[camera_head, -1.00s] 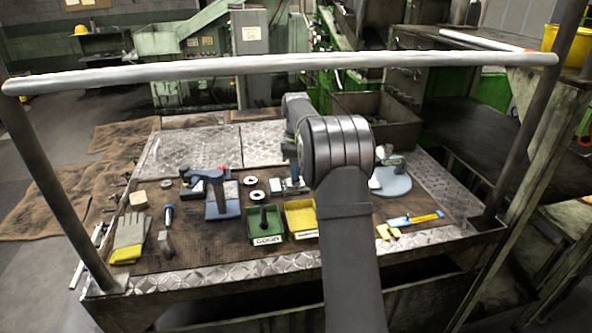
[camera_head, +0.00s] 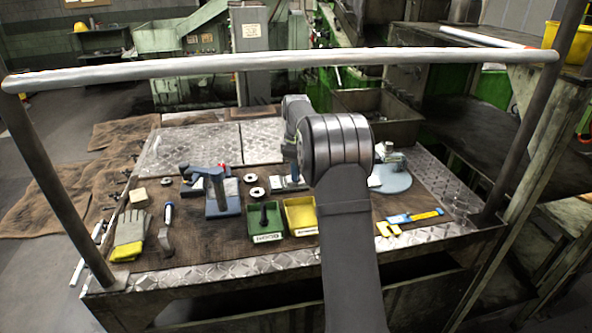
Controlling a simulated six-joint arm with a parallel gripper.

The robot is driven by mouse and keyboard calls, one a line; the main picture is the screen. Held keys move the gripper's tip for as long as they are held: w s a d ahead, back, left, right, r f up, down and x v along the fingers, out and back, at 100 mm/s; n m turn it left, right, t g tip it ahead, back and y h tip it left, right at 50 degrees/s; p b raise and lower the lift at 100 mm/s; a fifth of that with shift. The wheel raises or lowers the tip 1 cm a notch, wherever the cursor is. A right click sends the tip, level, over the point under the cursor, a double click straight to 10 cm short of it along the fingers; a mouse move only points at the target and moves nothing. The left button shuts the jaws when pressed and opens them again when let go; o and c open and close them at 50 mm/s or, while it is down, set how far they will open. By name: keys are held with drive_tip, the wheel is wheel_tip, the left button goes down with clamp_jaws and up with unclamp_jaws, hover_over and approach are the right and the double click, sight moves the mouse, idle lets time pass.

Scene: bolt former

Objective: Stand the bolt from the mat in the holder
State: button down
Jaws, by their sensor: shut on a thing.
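My arm rises from the bottom centre, and its forearm runs away from the camera to the wrist. My gripper (camera_head: 291,165) is low over the back of the brown mat (camera_head: 190,262), mostly hidden by the arm. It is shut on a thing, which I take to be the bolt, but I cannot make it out. A small silver-and-blue block (camera_head: 284,185) shows beside the gripper; I cannot tell whether it is the holder.
A yellow bin (camera_head: 301,217) adjoins the green one. A blue fixture (camera_head: 222,207), rings and gloves (camera_head: 130,232) lie left. A blue-grey disc (camera_head: 391,182) with a metal piece and a blue-yellow tool (camera_head: 415,216) are right. A pale rail (camera_head: 280,64) crosses the view.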

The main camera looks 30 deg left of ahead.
drive_tip(key=shift+f, duration=0.1)
drive_tip(key=c, duration=1.3)
unclamp_jaws()
wheel_tip(320, 180, up, 17)
drive_tip(key=shift+r, duration=0.2)
drive_tip(key=shift+f, duration=0.1)
wheel_tip(320, 180, down, 17)
drive_tip(key=shift+f, duration=0.1)
